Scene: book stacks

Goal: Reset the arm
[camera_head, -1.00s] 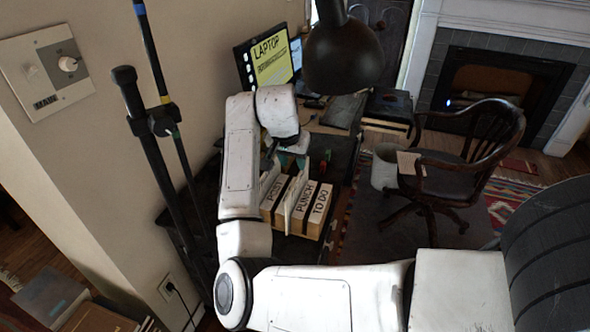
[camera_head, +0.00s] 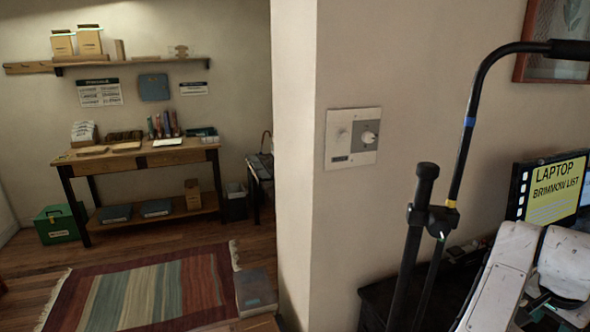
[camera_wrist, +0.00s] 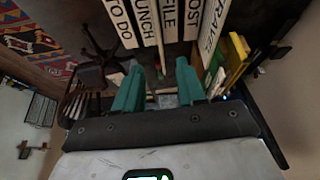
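My gripper (camera_wrist: 160,75) shows in the wrist view with two teal fingers spread apart. I see nothing clamped between them. A row of upright labelled files (camera_wrist: 165,22) lies just beyond the fingertips, with TO DO and POST readable among the labels. I cannot tell whether a fingertip touches one. In the head view only part of my white arm (camera_head: 515,270) shows, at the lower right corner.
A black stand (camera_head: 415,235) rises close to my arm, before a wall with a switch panel (camera_head: 352,138). A workbench (camera_head: 140,158) and striped rug (camera_head: 140,290) are at the left. A wooden chair (camera_wrist: 90,85) shows in the wrist view.

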